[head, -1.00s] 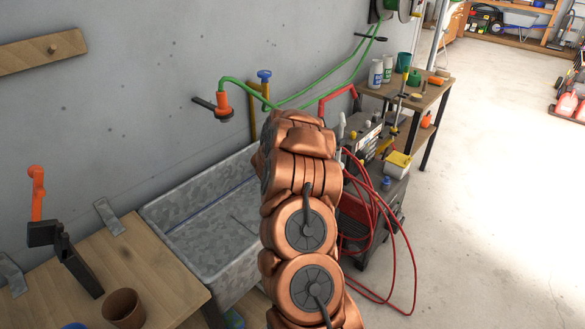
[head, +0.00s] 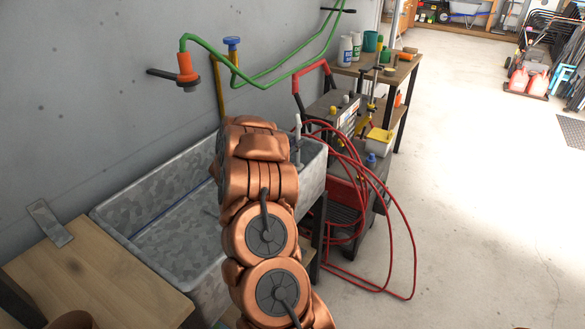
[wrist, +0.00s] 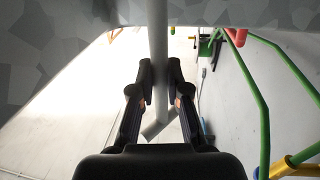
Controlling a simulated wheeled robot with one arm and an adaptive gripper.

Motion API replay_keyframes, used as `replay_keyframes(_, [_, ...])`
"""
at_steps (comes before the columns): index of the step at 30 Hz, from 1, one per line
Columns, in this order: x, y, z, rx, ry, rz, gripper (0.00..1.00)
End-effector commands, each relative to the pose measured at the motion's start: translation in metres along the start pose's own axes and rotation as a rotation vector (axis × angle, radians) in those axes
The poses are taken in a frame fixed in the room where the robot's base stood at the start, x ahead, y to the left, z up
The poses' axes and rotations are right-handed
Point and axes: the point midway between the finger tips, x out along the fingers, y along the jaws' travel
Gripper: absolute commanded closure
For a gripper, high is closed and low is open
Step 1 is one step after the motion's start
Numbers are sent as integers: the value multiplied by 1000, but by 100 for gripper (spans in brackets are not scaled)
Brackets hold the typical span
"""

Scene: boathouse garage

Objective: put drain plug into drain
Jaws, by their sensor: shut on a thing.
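My gripper (wrist: 160,80) is shut on a pale grey rod (wrist: 158,35), which looks like the stem of the drain plug. The rod runs between the two black fingers, and a slanted end piece (wrist: 159,128) shows beyond them. Its other end runs out of the wrist view past the grey mottled sink surface (wrist: 60,30). In the head view my copper-coloured arm reaches over the galvanised sink (head: 150,205) and hides my gripper. A pale upright piece (head: 298,140) shows just right of the arm; I cannot tell if it is the same rod. The drain is hidden.
A wooden bench (head: 95,280) adjoins the sink at the left. A green hose with an orange end (head: 186,68) is on the wall, near a blue-topped yellow pipe (head: 232,45). Red hose loops (head: 390,230) hang at the right.

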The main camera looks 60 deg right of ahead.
Motion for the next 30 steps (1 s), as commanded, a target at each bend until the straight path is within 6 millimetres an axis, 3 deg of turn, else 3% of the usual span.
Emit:
replay_keyframes(1, [0,-1,19,1,1,-1,100])
replay_keyframes(3, [-1,-1,30,1,1,-1,100])
replay_keyframes(9, [-1,-1,46,1,1,-2,100])
replay_keyframes(30, [-4,0,46,1,0,0,100])
